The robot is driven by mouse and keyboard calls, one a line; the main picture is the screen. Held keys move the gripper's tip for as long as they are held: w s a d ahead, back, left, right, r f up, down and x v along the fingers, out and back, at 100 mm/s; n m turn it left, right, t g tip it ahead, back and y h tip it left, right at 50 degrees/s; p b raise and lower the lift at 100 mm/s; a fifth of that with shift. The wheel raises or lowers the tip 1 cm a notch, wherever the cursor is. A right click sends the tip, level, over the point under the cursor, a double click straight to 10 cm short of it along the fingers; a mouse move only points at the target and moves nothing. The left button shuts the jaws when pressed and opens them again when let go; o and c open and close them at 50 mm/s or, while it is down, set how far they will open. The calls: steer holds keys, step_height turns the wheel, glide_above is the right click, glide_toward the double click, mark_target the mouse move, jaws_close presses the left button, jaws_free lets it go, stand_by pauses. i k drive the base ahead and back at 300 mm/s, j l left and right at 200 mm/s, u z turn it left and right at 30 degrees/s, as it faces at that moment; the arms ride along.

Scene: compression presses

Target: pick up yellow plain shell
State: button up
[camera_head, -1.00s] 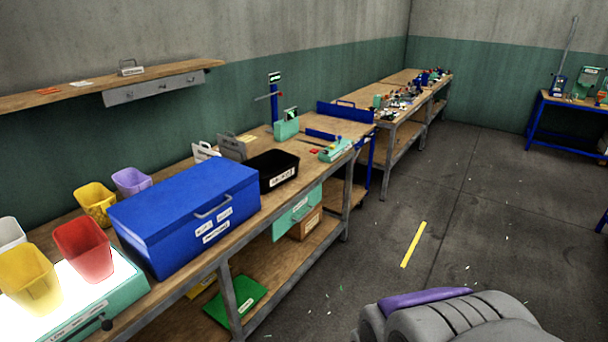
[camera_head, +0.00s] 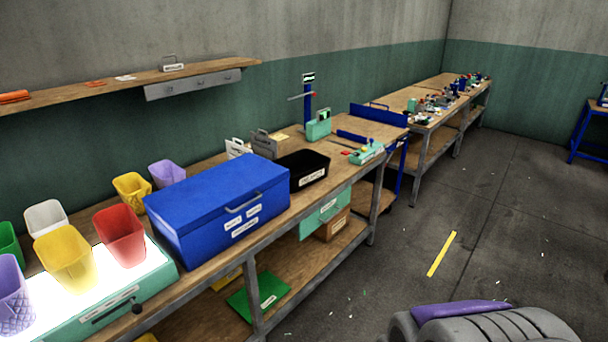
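A yellow cup-shaped shell (camera_head: 64,258) stands upright on the glowing light panel (camera_head: 152,287) at the lower left; its sides look mostly smooth. A second yellow shell (camera_head: 131,190) stands farther back on the bench, left of the blue box, and its surface seems patterned, though it is small. A red shell (camera_head: 119,236) stands just right of the nearer yellow one. A purple shell (camera_head: 12,300) with a lattice pattern is cut by the left edge. My gripper is not in view; only a grey and purple part, likely of my own body, shows at the lower right.
White (camera_head: 45,217), green (camera_head: 9,243) and purple (camera_head: 167,173) shells stand around the panel. A large blue box (camera_head: 215,205) and a black bin (camera_head: 302,171) sit along the bench. A wall shelf (camera_head: 120,84) hangs above. The floor (camera_head: 480,230) to the right is open.

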mark_target(66, 255)
steer(key=u, duration=1.65)
steer(key=i+j+z, duration=0.1)
steer(key=i+j, duration=1)
steer(key=j+z, duration=0.15)
steer(key=z, duration=1.55)
steer(key=i+j, duration=0.05)
steer(key=j, duration=0.05)
